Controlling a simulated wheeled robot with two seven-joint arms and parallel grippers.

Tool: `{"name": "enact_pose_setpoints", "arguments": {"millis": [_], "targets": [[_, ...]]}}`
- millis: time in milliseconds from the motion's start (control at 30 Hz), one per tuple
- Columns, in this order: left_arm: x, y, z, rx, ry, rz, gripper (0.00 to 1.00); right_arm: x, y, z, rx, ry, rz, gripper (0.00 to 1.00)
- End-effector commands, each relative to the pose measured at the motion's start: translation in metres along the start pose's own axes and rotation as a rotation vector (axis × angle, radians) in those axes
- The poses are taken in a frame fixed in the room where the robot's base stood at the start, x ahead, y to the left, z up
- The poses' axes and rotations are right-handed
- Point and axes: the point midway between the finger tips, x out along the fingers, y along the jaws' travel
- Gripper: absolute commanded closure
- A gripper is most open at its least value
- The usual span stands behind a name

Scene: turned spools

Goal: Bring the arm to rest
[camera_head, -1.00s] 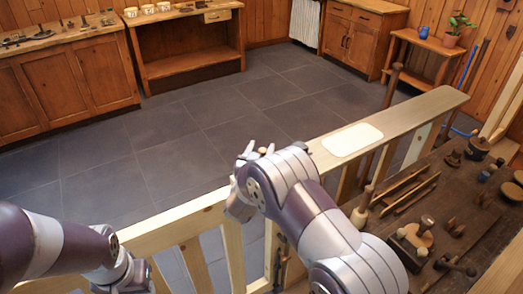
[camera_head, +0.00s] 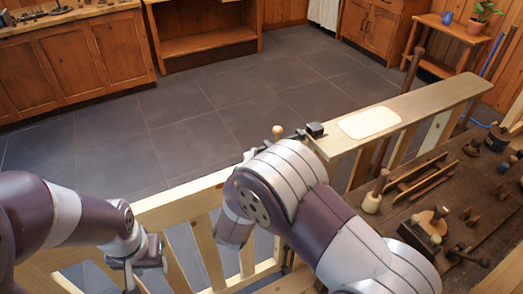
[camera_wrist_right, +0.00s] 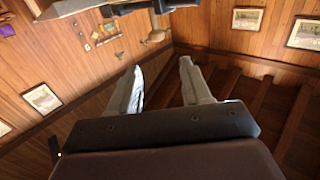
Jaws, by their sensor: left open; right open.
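My left gripper (camera_head: 146,268) hangs at the lower left of the head view, beyond the end of the left forearm. It is open, with nothing seen between its fingers. My right arm (camera_head: 285,195) reaches across the middle of the head view, over the wooden rail. Its gripper is largely hidden there behind the wrist. In the right wrist view, my right gripper (camera_wrist_right: 161,64) shows two pale fingers spread apart with nothing between them. Wood-panelled walls and framed pictures lie beyond them.
A rail with a wide plank top (camera_head: 440,100) runs close to my right arm, with a pale pad (camera_head: 370,122) on it. A dark workbench (camera_head: 485,215) at the right holds spools and turned pieces. Cabinets (camera_head: 70,60) stand at the back. The tiled floor between is clear.

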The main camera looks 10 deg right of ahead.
Motion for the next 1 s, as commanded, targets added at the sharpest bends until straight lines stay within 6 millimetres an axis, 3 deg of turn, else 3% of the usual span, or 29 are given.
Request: {"name": "enact_pose_setpoints", "arguments": {"millis": [167, 233, 333, 400, 433, 467, 533, 600, 733, 833, 1000], "targets": [[0.000, 0.000, 0.000, 0.000, 0.000, 0.000, 0.57, 0.000, 0.000, 0.001, 0.006, -0.006, -0.002, 0.52], [0.000, 0.000, 0.000, 0.000, 0.000, 0.000, 0.57, 0.000, -0.007, 0.015, 0.020, -0.071, -0.033, 0.52], [0.000, 0.000, 0.000, 0.000, 0.000, 0.000, 0.57, -0.019, -0.031, 0.066, -0.001, -0.325, -0.200, 0.52], [-0.003, 0.000, 0.000, 0.000, 0.000, 0.000, 0.57, -0.053, -0.044, 0.096, -0.046, -0.598, -0.368, 0.52], [-0.006, 0.000, -0.001, 0.000, 0.000, 0.000, 0.57, -0.070, -0.040, 0.103, -0.075, -0.724, -0.426, 0.52], [-0.009, 0.000, -0.001, 0.000, 0.000, 0.000, 0.57, -0.086, -0.031, 0.106, -0.111, -0.850, -0.475, 0.52], [-0.016, 0.000, -0.002, 0.000, 0.000, 0.000, 0.57, -0.125, 0.011, 0.100, -0.214, -1.121, -0.541, 0.52], [-0.023, 0.000, -0.003, 0.000, 0.000, 0.000, 0.57, -0.155, 0.068, 0.081, -0.322, -1.330, -0.544, 0.52], [-0.033, 0.000, -0.004, 0.000, 0.000, 0.000, 0.57, -0.178, 0.150, 0.042, -0.427, -1.493, -0.475, 0.52], [-0.039, 0.000, -0.005, 0.000, 0.000, 0.000, 0.57, -0.165, 0.177, 0.016, -0.377, -1.448, -0.412, 0.52], [-0.039, 0.000, -0.005, 0.000, 0.000, 0.000, 0.57, -0.155, 0.186, 0.011, -0.329, -1.431, -0.371, 0.52]]}}
